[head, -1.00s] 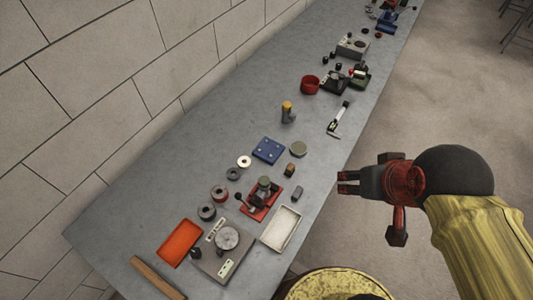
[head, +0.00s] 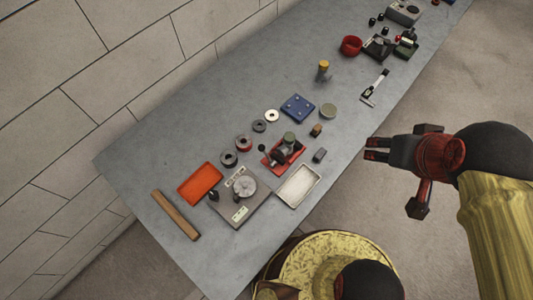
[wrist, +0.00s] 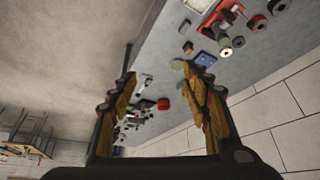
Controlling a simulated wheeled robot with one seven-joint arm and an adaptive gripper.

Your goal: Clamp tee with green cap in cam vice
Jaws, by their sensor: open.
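A grey fitting with a dull green top (head: 289,138), which looks like the tee with green cap, stands at the red-based device (head: 269,159) that looks like the cam vice. A black knob is at the device's left. I cannot tell whether the fitting is clamped. The green part also shows in the wrist view (wrist: 223,41). My gripper (head: 368,149) is open and empty, off the bench's right edge, to the right of the device and well apart from it. In the wrist view my gripper's fingers (wrist: 165,82) are spread.
A yellow-capped fitting (head: 323,72) stands farther along the bench (head: 190,130). Near the device are a blue plate (head: 297,107), a white tray (head: 298,186), an orange tray (head: 201,183), a grey dial fixture (head: 239,200) and several rings. A wooden bar (head: 175,214) lies at the near end.

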